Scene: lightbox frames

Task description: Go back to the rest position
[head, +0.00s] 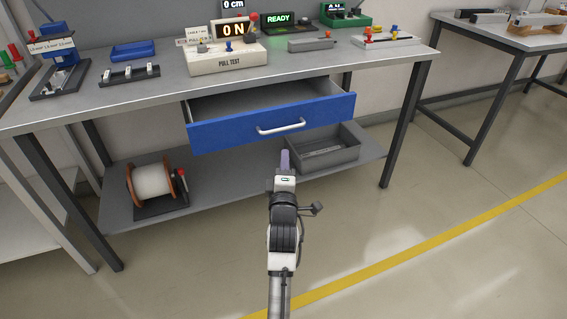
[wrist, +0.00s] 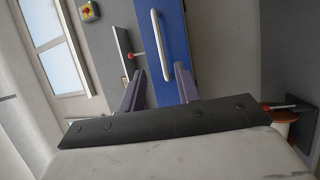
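My gripper (head: 285,158) is in front of the workbench, with its tip just below the drawer handle in the head view. In the wrist view the two fingers (wrist: 163,90) stand apart with nothing seen between them that they grip. The blue-fronted drawer (head: 230,129) is pulled out of the bench and its inside shows as empty where visible. Its white handle (head: 281,127) is clear of the fingers in the head view. The blue front (wrist: 177,25) and the handle (wrist: 157,40) also show in the wrist view, ahead of the fingers.
The workbench (head: 125,98) carries a pull tester (head: 228,62) and several small devices. On its lower shelf (head: 225,190) are a wire spool (head: 152,183) and a grey bin (head: 335,157). A second table (head: 490,36) stands at the right. The floor with a yellow line (head: 440,239) is open.

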